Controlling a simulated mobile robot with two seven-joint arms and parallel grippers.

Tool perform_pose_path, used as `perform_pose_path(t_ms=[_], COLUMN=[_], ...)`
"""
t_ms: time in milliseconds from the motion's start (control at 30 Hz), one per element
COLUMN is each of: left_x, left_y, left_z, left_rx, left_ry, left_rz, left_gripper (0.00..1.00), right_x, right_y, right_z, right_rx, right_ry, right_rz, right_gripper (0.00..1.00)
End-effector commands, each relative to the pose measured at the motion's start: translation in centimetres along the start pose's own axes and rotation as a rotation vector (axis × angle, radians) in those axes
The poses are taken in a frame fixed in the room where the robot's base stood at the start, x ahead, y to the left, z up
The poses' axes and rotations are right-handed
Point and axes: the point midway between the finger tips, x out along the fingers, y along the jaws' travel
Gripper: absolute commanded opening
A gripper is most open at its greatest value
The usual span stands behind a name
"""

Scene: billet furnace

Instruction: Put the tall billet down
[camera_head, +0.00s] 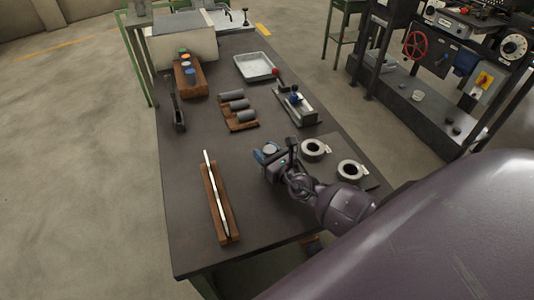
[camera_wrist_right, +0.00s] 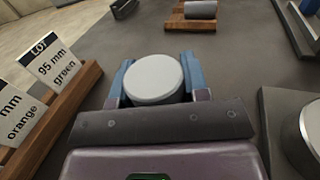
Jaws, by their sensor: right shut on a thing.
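My right gripper (camera_head: 268,152) is over the middle of the dark workbench (camera_head: 200,140). It is shut on a tall billet, whose round pale grey top (camera_wrist_right: 153,78) shows between the blue fingers in the wrist view. The billet looks upright. Its lower end is hidden, so I cannot tell whether it touches the bench. Several dark grey billets (camera_head: 239,104) lie on a wooden rack (camera_head: 230,124) beyond the gripper. My left gripper is not in view.
A wooden holder with lot cards (camera_head: 227,229) is left of the gripper. Two grey rings (camera_head: 352,170) sit on a plate to the right. A metal tray (camera_head: 270,73), a clamp-like fixture (camera_head: 296,105) and a wooden block with coloured pieces (camera_head: 199,84) stand farther back. Bare bench lies between holder and gripper.

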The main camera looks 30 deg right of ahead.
Motion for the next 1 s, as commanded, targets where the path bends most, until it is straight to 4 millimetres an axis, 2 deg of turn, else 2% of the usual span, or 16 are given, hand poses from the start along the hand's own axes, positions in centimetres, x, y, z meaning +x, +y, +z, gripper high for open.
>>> perform_pose_path(t_ms=[133, 367, 567, 600, 767, 1000], left_x=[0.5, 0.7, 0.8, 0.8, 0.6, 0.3], left_y=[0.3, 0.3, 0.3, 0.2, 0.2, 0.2], left_z=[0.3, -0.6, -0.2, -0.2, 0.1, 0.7], left_rx=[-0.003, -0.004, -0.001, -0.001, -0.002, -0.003], left_ry=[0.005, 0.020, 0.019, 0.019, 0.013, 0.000], left_rz=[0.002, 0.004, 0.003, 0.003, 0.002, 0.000], left_gripper=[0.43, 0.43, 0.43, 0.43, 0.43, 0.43], right_x=[-0.5, -0.5, -0.5, -0.6, -0.6, -0.6], right_y=[0.7, 0.7, 0.7, 0.7, 0.7, 0.7], right_z=[-1.1, -1.0, -1.3, -1.5, -1.4, -1.4], right_rx=[0.000, 0.000, -0.001, 0.000, 0.000, 0.000], right_ry=[-0.004, -0.005, -0.005, 0.000, 0.000, 0.000], right_rz=[-0.001, -0.002, -0.001, -0.001, -0.001, -0.001], right_gripper=[0.00, 0.00, 0.00, 0.45, 0.67, 0.67])
